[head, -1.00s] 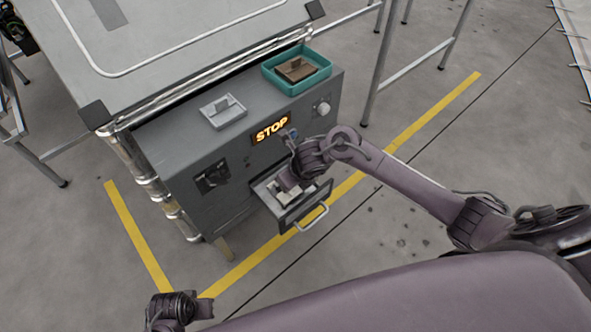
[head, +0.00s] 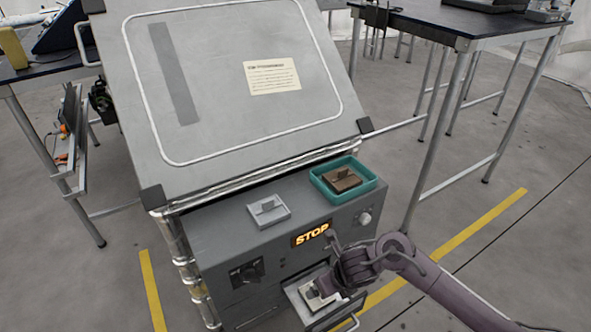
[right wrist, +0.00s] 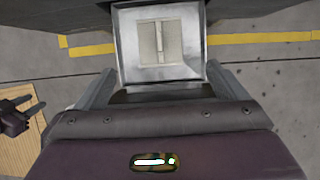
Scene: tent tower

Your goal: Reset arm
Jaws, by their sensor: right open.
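My right gripper (right wrist: 158,85) is open, its two fingers spread on either side of the open drawer's near part in the right wrist view. In the head view my right gripper (head: 328,286) is above the drawer (head: 303,314) at the front of the grey machine. A pale block with a raised grip bar (right wrist: 161,42) lies in the metal drawer, apart from the fingers. It also shows in the head view, partly hidden by my gripper. My left gripper is not in the head view.
The grey machine (head: 220,262) has a lit STOP sign (head: 311,234), a knob (head: 365,218), a grey tray (head: 269,210) and a teal tray (head: 375,192) holding a brown block (head: 342,181). Dark-topped tables stand behind. An unclear dark shape (right wrist: 14,118) is at the wrist view's left.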

